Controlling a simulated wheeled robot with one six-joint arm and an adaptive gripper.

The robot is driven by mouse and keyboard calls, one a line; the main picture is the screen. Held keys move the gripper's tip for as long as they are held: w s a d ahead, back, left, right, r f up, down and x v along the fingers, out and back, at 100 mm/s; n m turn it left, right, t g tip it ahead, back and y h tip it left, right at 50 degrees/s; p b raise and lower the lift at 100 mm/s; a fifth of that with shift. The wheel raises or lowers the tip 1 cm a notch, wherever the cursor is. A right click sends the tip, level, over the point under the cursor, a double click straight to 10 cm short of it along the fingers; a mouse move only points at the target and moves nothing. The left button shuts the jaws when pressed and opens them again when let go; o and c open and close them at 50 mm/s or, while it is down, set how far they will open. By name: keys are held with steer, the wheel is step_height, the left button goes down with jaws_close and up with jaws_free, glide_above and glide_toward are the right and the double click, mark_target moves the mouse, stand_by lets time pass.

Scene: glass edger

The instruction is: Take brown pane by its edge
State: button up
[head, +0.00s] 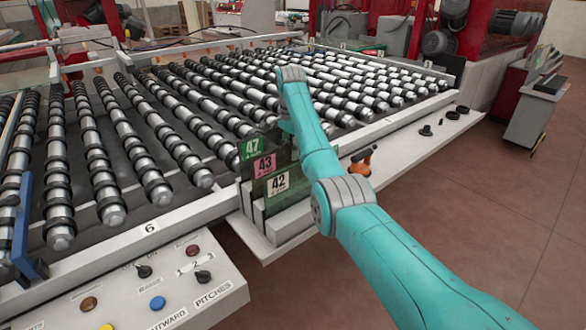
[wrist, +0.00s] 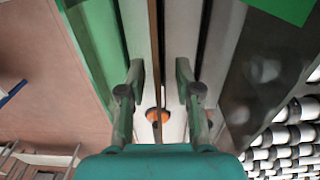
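The brown pane (wrist: 154,40) shows edge-on in the wrist view as a thin upright brown strip. My gripper (wrist: 160,72) is open, with one finger on each side of this strip; I see gaps between the strip and both fingers. In the head view, a rack (head: 285,224) at the front of the roller table holds upright panes with a green 47 label (head: 252,147), a pink 43 label (head: 264,165) and a white 42 label (head: 278,183). Which label belongs to the brown pane is unclear. My arm hides the gripper there.
A green pane (wrist: 84,45) stands left of my fingers in the wrist view. An orange-handled tool (head: 362,160) lies right of the rack. The roller table (head: 150,228) fills the left and middle. A control panel (head: 150,290) is at the front left. Open floor (head: 500,225) lies right.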

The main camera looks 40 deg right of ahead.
steer(key=shift+f, duration=0.6)
steer(key=shift+s, duration=0.1)
jaws_close()
steer(key=shift+r, duration=0.25)
